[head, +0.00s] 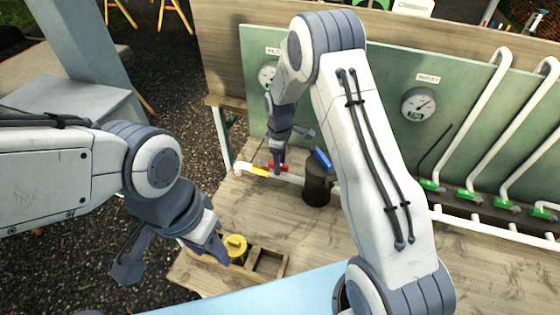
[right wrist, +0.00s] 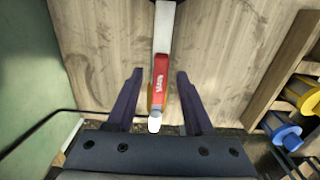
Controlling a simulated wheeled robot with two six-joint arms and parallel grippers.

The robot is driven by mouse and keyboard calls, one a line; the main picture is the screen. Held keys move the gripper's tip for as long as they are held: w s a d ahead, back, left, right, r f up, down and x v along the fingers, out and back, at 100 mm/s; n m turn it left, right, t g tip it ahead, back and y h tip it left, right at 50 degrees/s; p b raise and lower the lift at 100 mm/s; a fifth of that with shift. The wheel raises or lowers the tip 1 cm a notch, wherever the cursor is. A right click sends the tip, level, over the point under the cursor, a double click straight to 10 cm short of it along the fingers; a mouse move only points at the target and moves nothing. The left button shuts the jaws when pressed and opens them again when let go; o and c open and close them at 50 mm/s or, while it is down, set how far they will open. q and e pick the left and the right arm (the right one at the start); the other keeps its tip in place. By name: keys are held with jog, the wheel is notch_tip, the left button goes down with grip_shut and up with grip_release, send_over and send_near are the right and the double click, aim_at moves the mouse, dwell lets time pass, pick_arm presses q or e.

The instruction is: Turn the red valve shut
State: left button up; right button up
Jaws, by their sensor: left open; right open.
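The red valve handle (head: 279,167) sits on a white pipe with a yellow part beside it, near the green panel in the head view. In the right wrist view the red handle (right wrist: 160,82) lies roughly in line with the white pipe (right wrist: 164,25). My right gripper (head: 291,146) is open above the valve. In its wrist view the fingers (right wrist: 159,73) stand on either side of the handle, with gaps visible on both sides; whether they are down at its height I cannot tell. My left gripper (head: 168,256) is open and empty, beside the bench's front left edge.
A wooden rack (head: 270,263) holding a yellow-topped item (head: 236,244) is at the front. A green panel (head: 392,75) with gauges rises behind. White pipes with green valves are at right.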

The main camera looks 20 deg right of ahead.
grip_shut()
dwell(1.4)
